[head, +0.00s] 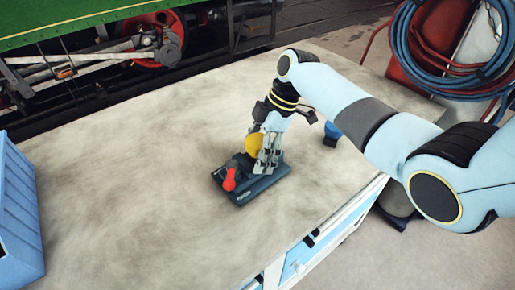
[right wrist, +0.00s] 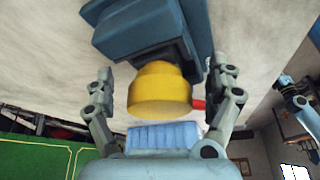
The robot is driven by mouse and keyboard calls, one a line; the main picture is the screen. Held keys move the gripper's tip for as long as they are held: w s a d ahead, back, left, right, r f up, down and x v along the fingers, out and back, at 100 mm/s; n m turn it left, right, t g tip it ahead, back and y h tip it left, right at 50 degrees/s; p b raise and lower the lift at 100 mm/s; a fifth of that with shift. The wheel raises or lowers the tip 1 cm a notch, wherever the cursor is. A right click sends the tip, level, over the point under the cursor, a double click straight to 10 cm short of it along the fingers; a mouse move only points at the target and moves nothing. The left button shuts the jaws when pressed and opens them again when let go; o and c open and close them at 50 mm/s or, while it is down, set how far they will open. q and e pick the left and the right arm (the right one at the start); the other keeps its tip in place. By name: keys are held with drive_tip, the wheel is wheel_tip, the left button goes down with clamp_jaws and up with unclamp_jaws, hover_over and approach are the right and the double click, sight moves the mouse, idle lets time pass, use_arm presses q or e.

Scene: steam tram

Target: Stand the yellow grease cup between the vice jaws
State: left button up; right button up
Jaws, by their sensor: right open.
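The yellow grease cup (head: 253,143) is at the dark blue-grey vice (head: 262,186), at the jaws' height. In the right wrist view the cup (right wrist: 160,90) sits against the vice (right wrist: 150,30), its wide round end towards my wrist. My right gripper (head: 266,158) is over the vice and partly covers the cup. In the right wrist view my right gripper (right wrist: 163,74) is open, one finger on each side of the cup, with gaps visible. The vice's red handle (head: 230,179) points to the front. How deep the cup sits between the jaws is hidden. My left gripper is out of view.
The vice stands on a pale worktop (head: 130,160) that is mostly clear. A blue crate (head: 18,215) is at the left edge. A green steam tram (head: 60,25) is beyond the far edge.

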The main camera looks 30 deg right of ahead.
wheel_tip(320, 180, up, 7)
drive_tip(key=p, duration=0.7)
drive_tip(key=shift+r, duration=0.1)
idle(0.7)
